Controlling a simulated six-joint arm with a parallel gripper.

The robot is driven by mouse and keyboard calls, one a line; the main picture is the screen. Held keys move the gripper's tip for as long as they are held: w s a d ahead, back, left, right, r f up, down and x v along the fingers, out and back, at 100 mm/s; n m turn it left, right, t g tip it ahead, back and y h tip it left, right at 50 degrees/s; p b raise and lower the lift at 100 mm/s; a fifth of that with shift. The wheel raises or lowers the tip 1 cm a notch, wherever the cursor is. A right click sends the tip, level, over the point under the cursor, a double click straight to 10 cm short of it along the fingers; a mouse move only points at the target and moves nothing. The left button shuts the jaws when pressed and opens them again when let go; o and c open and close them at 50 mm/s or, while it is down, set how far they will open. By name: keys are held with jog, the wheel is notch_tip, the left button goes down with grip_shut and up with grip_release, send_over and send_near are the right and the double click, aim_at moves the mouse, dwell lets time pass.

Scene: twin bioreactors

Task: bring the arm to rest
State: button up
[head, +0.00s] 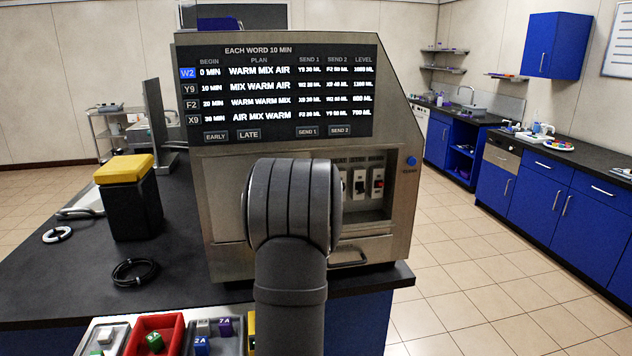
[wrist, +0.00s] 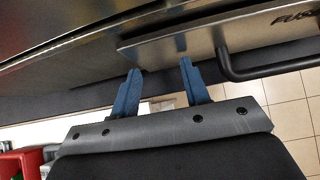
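My gripper (wrist: 158,66) shows in the wrist view with its two blue fingers apart and nothing between them. It is close to the metal front of the machine, beside a steel panel (wrist: 190,42) lettered "FUSE" and left of that panel's dark bar handle (wrist: 265,71). I cannot tell whether a finger touches the panel. In the head view my arm stands in front of the machine (head: 225,225) and hides my gripper and part of the machine's lower front.
The dark bench (head: 190,260) holds a black box with a yellow top (head: 125,170), a black cable coil (head: 135,271) and a white ring (head: 57,235). A red tray (head: 175,322) with blocks is at the front. Tiled floor (head: 470,300) at right is clear.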

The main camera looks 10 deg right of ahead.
jog(key=o, duration=1)
jog(key=s+m, duration=0.1)
jog(key=m, duration=0.1)
jog(key=s+f+m+y, duration=0.1)
jog(key=s+d+f+m+y, duration=0.1)
jog(key=m, duration=0.1)
jog(key=shift+m, duration=0.3)
jog(key=s+d+r+m+t+h, duration=0.1)
jog(key=s+d+r+m+t, duration=0.65)
jog(key=m, duration=0.75)
jog(key=s+d+r+m+t+h, duration=0.1)
jog(key=s+d+r+m+t, duration=0.35)
jog(key=d+m, duration=0.8)
jog(key=w+a+r+m, duration=0.2)
jog(key=w+r, duration=0.2)
jog(key=w, duration=0.7)
jog(key=shift+a+r+m+t, duration=0.15)
jog(key=shift+r+m+t, duration=0.15)
jog(key=shift+r+m, duration=0.1)
jog(key=v, duration=1)
jog(key=shift+c, duration=0.2)
